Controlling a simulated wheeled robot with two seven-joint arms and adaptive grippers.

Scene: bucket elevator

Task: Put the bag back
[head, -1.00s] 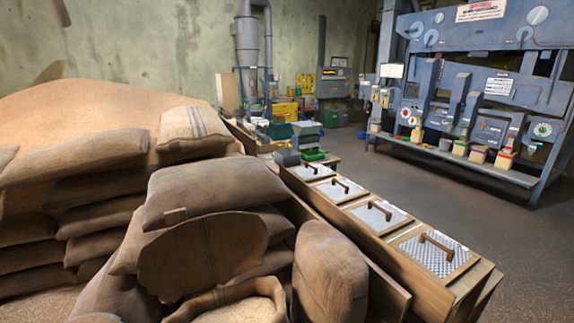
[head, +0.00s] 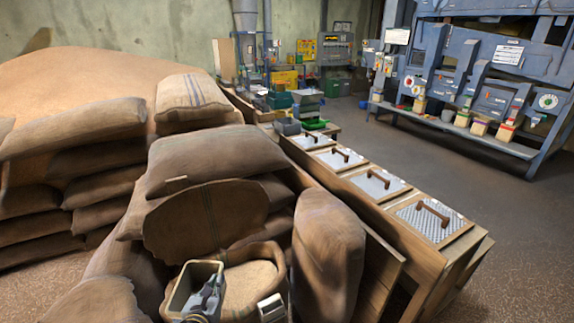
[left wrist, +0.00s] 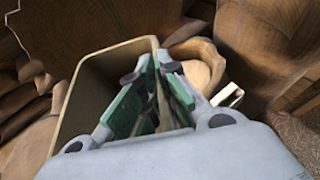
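My right gripper is not clearly seen.
A small pale metal object (head: 271,308) shows at the open sack's right rim; I cannot tell what it is. A full sack (head: 328,255) stands to the right, and stacked sacks (head: 75,130) lie left. Wooden bins with metal lids (head: 432,220) run along the right.

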